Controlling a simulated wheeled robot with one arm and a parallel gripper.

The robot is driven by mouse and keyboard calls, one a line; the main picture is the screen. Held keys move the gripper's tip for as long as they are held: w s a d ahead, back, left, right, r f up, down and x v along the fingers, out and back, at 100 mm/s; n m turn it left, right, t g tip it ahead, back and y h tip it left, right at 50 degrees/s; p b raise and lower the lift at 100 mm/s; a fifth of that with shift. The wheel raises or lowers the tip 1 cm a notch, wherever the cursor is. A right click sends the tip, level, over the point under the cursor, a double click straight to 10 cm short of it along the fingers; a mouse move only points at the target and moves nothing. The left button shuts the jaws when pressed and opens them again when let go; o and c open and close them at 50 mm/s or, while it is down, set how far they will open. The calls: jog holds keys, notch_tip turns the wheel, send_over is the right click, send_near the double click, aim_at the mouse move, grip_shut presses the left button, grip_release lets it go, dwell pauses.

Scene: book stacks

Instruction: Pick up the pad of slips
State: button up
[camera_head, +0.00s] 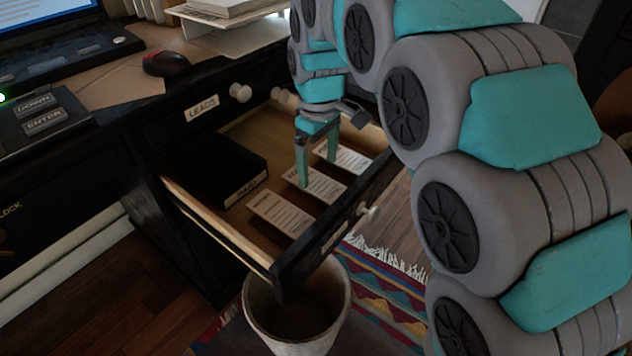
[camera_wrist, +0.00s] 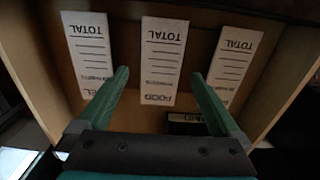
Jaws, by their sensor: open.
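Three white pads of slips lie in a row in the open drawer (camera_head: 225,240). In the head view they are the near pad (camera_head: 281,213), the middle pad (camera_head: 325,187) and the far pad (camera_head: 354,161). The wrist view shows a left pad (camera_wrist: 90,50), a middle pad (camera_wrist: 163,55) headed FOOD and TOTAL, and a right pad (camera_wrist: 235,58); the outer headings are partly unreadable. My gripper (camera_head: 318,172) is open and empty, pointing down over the middle pad. In the wrist view its fingers (camera_wrist: 160,74) straddle that pad; contact cannot be told.
A black box (camera_head: 215,165) with a label sits in the drawer left of the pads. The drawer walls surround them closely. The desk above holds a laptop (camera_head: 60,45) and a mouse (camera_head: 166,64). A waste bin (camera_head: 262,325) stands below the drawer front.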

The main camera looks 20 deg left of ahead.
aim_at(318, 184)
jog(key=shift+s+f, duration=0.1)
jog(key=shift+f, duration=1.45)
jog(key=c, duration=1.2)
jog(key=shift+r, duration=0.1)
jog(key=shift+c, duration=0.2)
